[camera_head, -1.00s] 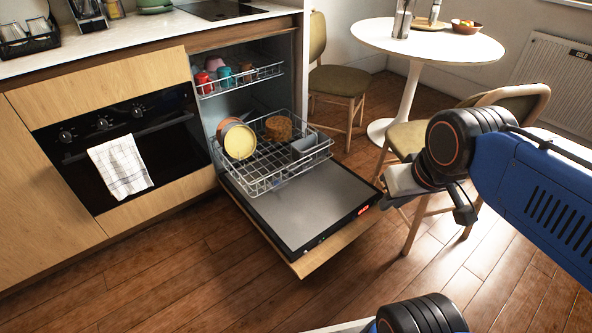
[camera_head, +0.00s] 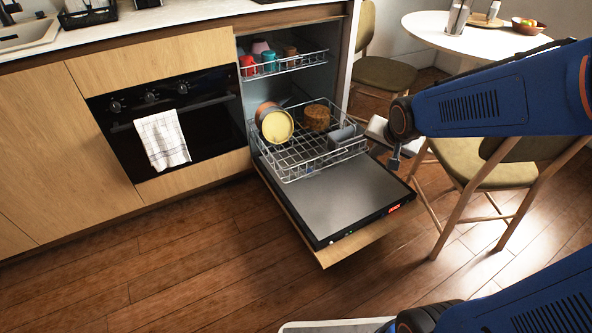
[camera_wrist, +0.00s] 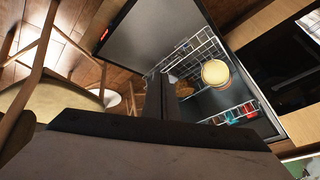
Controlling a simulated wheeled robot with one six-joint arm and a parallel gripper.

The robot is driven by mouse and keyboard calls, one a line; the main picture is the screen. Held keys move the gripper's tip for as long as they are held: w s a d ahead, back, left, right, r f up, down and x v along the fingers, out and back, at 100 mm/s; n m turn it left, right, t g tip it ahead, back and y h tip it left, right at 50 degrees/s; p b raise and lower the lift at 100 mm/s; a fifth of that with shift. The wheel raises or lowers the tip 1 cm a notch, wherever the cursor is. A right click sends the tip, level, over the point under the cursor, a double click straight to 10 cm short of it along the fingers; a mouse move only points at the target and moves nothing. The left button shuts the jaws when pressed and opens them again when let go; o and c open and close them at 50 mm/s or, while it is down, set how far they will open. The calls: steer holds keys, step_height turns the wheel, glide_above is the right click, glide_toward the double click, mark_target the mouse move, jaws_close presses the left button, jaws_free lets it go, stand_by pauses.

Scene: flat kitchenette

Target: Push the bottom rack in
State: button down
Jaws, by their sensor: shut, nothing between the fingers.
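The bottom rack (camera_head: 300,166) is a silver wire basket, pulled partly out over the open dishwasher door (camera_head: 350,197). It holds a yellow plate (camera_head: 278,126) with others behind it, a brown round item (camera_head: 317,117) and a grey container (camera_head: 343,136). The wrist view also shows the rack (camera_wrist: 210,47) with the yellow plate (camera_wrist: 216,73) in it. My gripper (camera_head: 393,162) is above the right side of the door, to the right of the rack and apparently apart from it. In the wrist view its fingers (camera_wrist: 160,97) are together and empty, hiding part of the rack.
The top rack (camera_head: 285,64) holds several cups inside the dishwasher. A chair (camera_head: 478,166) stands close to the right of the door, with a round white table (camera_head: 470,35) behind. The oven (camera_head: 165,115) is at the left.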

steer(key=w+a+f+m+t+y, duration=0.1)
steer(key=w+a+f+m, duration=0.1)
steer(key=w+a+f, duration=0.3)
steer(key=w+a+f+m+y, duration=0.1)
steer(key=w+a+f, duration=0.1)
steer(key=w+f, duration=0.45)
steer(key=m+y, duration=0.2)
steer(key=m, duration=0.2)
glide_toward(292, 169)
step_height(292, 169, down, 4)
steer(key=shift+w+a+f+t, duration=0.15)
steer(key=shift+w+a, duration=0.3)
steer(key=shift+w, duration=0.35)
steer(key=shift+w+a+f+t, duration=0.15)
steer(key=shift+w+a, duration=0.25)
steer(key=shift+w, duration=0.4)
steer(key=shift+w+r, duration=0.1)
